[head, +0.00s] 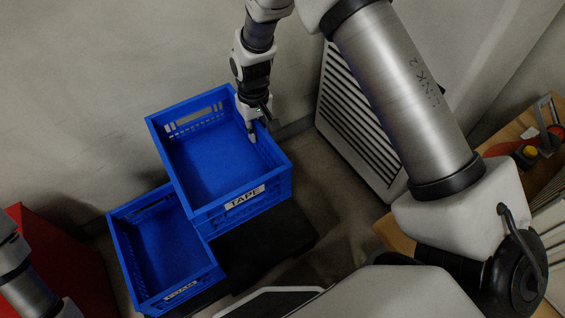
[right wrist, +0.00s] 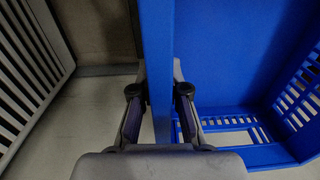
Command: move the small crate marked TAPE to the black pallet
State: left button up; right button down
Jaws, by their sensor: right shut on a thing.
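The small blue crate marked TAPE (head: 243,200) is empty and hangs or stands over the near black pallet (head: 270,245); I cannot tell whether its base touches anything. My right gripper (head: 251,130) is shut on the crate's right wall, one finger inside and one outside. In the right wrist view the fingers (right wrist: 160,95) close on the blue wall (right wrist: 157,40), with the crate's inside to the right. Much of the pallet is hidden under the crates. My left gripper is out of view; only part of that arm shows at the lower left.
A red box (head: 50,255) is farther left. A grey louvred panel (head: 355,115) stands right of my right gripper. A wooden bench (head: 515,130) with tools is at the right.

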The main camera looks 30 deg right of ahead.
pick_arm(q)
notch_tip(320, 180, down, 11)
jog(key=b, duration=0.9)
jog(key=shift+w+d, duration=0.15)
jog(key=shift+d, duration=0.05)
pick_arm(e)
jog(key=d+f, duration=0.2)
jog(key=f, duration=1.1)
jog(key=s+d+f, duration=0.1)
jog(key=d+f, duration=0.2)
jog(key=f, duration=1)
pick_arm(q)
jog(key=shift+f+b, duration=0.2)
jog(key=shift+b, duration=0.15)
pick_arm(e)
jog(key=shift+s+f, duration=0.1)
jog(key=shift+f, duration=0.25)
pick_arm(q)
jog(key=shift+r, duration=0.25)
pick_arm(e)
jog(key=c, duration=1.1)
grip_release()
jog(key=shift+f, duration=0.1)
